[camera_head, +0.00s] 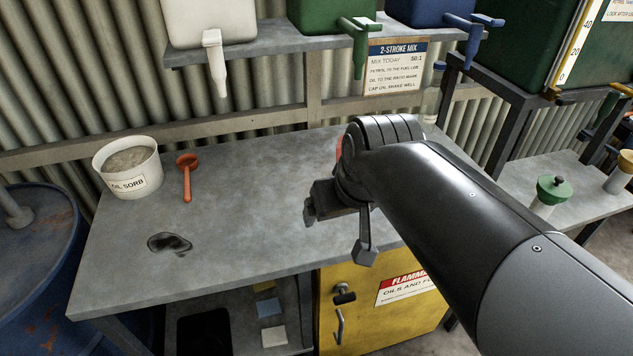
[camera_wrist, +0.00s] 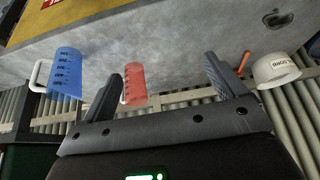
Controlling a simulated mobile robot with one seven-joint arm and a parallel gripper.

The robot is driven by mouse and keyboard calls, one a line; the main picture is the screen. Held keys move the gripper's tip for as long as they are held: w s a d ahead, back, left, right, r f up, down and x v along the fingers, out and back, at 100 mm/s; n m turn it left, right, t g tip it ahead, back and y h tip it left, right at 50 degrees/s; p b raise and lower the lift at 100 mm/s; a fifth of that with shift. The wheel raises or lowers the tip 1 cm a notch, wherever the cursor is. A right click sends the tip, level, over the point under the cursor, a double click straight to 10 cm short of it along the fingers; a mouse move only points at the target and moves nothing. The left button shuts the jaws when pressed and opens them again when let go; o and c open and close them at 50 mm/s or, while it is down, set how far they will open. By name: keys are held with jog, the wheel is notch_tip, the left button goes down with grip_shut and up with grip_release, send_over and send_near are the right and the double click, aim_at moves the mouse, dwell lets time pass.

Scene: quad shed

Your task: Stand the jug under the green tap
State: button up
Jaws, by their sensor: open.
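The green tap (camera_head: 359,48) hangs from a green tank on the shelf above the bench. A red jug (camera_wrist: 134,84) with dark marks and a pale handle stands on the bench, shown in the wrist view. A blue jug (camera_wrist: 66,72) with a white handle stands left of it there. In the head view only a sliver of red shows behind my wrist; the blue jug is hidden. My gripper (camera_head: 335,228) is open over the bench. In the wrist view my open fingers (camera_wrist: 162,68) frame the red jug, near the left finger; I cannot tell its depth between them.
The grey bench (camera_head: 240,235) holds a white oil sorb tub (camera_head: 128,168), an orange scoop-like tool (camera_head: 187,176) and a dark stain. A white tap (camera_head: 214,62) and a blue tap (camera_head: 474,38) flank the green one. A yellow cabinet (camera_head: 345,262) stands below.

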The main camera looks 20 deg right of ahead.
jog(key=s, duration=0.1)
jog(key=s+f, duration=0.2)
jog(key=s, duration=0.1)
jog(key=shift+a, duration=0.4)
